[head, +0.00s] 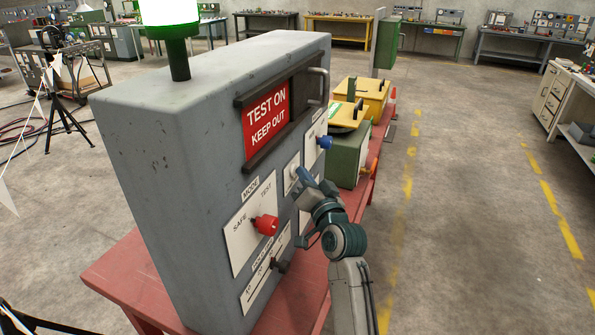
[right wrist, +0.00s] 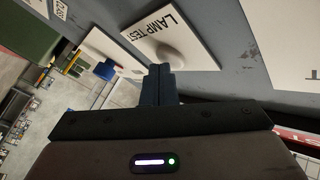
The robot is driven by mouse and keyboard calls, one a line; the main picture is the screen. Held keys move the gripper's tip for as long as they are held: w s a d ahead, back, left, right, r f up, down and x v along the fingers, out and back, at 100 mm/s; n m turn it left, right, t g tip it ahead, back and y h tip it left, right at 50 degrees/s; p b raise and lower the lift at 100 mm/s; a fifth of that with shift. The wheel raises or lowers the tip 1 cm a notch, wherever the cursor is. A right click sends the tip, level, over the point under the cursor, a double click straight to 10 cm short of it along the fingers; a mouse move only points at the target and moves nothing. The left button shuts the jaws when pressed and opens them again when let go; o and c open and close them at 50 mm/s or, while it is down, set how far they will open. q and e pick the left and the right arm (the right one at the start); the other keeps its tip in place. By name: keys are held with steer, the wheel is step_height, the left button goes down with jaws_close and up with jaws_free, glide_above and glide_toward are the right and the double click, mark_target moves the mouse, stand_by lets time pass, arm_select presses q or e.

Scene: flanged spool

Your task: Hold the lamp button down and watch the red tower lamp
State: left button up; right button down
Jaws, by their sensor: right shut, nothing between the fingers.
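A grey cabinet (head: 150,130) carries a lit green lamp (head: 168,12) on a dark post, cut off by the top edge of the head view. No red lamp shows. In the right wrist view a white LAMP TEST plate (right wrist: 200,37) bears a pale round button (right wrist: 174,57). The plate also shows in the head view (head: 291,171), partly hidden by my gripper. My right gripper (head: 304,176) is shut and empty, its fingertips (right wrist: 161,70) at the button's near edge. I cannot tell whether they touch it. My left gripper is not in view.
A red MODE knob (head: 265,225), a dark lever (head: 279,266) and a blue knob (head: 325,142) stick out around the plate. A red sign (head: 266,118) reads TEST ON KEEP OUT. Green and yellow boxes (head: 361,95) stand behind on the red bench (head: 115,272).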

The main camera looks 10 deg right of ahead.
steer(key=shift+d, duration=0.1)
steer(key=shift+s+d+p, duration=0.3)
steer(key=shift+s+d, duration=0.2)
steer(key=shift+d, duration=0.15)
steer(key=s+d, duration=0.1)
steer(key=d, duration=0.1)
steer(key=s+d+p, duration=0.1)
steer(key=d, duration=0.1)
steer(key=shift+s+p, duration=0.3)
steer(key=shift+s, duration=0.1)
steer(key=shift+f, duration=0.1)
